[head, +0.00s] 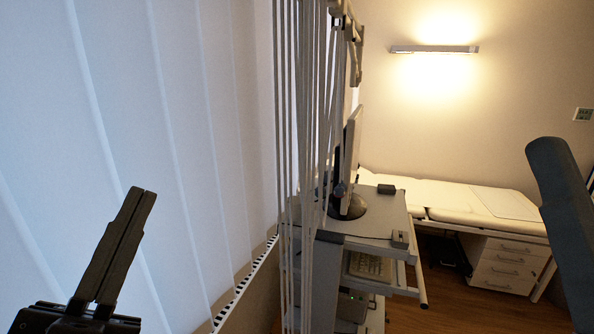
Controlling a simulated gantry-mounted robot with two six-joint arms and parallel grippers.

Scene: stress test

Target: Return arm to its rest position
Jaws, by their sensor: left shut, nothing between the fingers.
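My left gripper (139,196) shows at the lower left of the head view. Its two dark fingers are shut together with nothing between them, and they point up and slightly right. It appears in front of the pale blinds, and I see no contact with anything. At the right edge, a dark grey rounded part (562,215) comes up from below. It looks like an arm link, but I cannot tell for sure. My right gripper is not visible.
Vertical blinds (190,120) fill the left. A medical cart (375,221) with a monitor (350,150) and hanging cables (300,130) stands in the middle. An exam bed (450,197) and drawer unit (507,265) stand behind at right. Some floor (440,300) is clear.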

